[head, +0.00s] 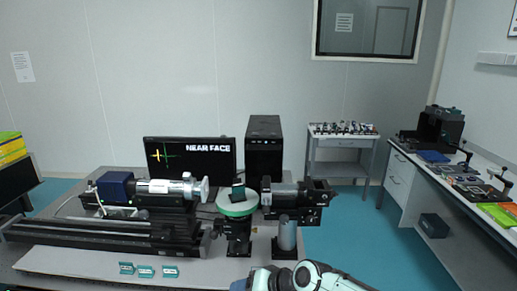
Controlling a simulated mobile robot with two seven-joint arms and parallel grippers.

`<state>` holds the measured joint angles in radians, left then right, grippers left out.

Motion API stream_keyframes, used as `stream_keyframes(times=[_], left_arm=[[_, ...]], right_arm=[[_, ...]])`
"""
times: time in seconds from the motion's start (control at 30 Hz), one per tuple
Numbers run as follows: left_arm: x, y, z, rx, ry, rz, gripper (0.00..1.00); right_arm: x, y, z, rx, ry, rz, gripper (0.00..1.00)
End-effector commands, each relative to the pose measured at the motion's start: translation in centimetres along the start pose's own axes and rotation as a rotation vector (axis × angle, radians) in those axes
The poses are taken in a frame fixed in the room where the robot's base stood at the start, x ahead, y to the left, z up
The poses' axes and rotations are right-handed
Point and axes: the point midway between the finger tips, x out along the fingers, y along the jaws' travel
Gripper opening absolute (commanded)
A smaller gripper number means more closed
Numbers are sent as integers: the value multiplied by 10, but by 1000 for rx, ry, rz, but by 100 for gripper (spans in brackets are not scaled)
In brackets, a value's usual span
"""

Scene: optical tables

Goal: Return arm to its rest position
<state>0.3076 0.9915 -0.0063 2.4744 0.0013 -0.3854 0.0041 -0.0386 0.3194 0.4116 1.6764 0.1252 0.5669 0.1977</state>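A white arm link of mine with dark joint rings shows at the bottom edge in the head view, right of the middle, in front of the near edge of the optical table (90,262). It comes in from the lower right, and a blue part sits at its left end. No gripper fingers show, so neither gripper is visible and I cannot see whether anything is held. A round green-rimmed stage (237,208) stands on the table with a small dark block (238,192) on top.
A blue-and-silver optical instrument (160,187) lies left of the stage, and a black lens unit (290,195) right of it. A grey post (287,234) stands near my arm. Small teal pieces (146,271) lie at the front edge. A monitor (190,158) and black computer (264,150) stand behind.

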Motion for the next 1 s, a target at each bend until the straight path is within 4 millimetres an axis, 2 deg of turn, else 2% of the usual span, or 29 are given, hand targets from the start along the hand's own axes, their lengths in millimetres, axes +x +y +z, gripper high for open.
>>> stream_keyframes(times=[0.03,0.17,0.2,0.27,0.3,0.37,0.43,0.5,0.57,0.6,0.7,0.8,0.9,1.0], left_arm=[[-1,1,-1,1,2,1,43],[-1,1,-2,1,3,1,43],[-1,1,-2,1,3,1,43],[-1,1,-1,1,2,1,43],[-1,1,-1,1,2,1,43],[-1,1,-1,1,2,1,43],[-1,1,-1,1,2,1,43],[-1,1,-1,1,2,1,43],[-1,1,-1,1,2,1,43],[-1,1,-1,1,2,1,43],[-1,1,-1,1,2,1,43],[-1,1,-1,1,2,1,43],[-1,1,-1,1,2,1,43],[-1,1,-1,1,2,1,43]], right_arm=[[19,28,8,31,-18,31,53],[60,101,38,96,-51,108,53],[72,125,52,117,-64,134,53],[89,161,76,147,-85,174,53],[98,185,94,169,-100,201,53],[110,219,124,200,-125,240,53],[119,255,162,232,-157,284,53],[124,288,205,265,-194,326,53],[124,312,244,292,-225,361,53],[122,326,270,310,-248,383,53],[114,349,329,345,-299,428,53],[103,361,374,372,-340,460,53],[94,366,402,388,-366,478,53],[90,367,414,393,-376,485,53]])
